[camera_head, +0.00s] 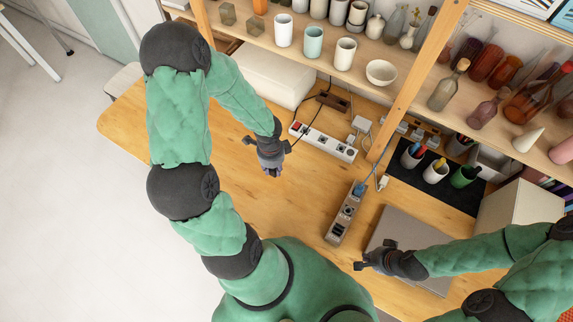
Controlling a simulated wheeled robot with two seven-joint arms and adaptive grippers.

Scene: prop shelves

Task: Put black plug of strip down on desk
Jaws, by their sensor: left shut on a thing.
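My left gripper (272,170) is above the wooden desk (225,150), left of the white power strip (323,141). It is shut on a small dark thing, apparently the black plug, mostly hidden by the fingers. A thin black cable runs near the gripper toward the strip's left end. The white strip has a red switch at its left end and several sockets. A second, grey power strip (346,212) lies nearer, with a blue plug (360,189) at its far end. My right gripper (360,264) is by the grey laptop; its finger opening is unclear.
A closed grey laptop (405,232) lies right of the grey strip. Cups with pens stand on a black mat (462,196). A shelf (372,50) with cups, a bowl and bottles overhangs the back; its wooden post (402,98) comes down by the strips. The desk's left part is clear.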

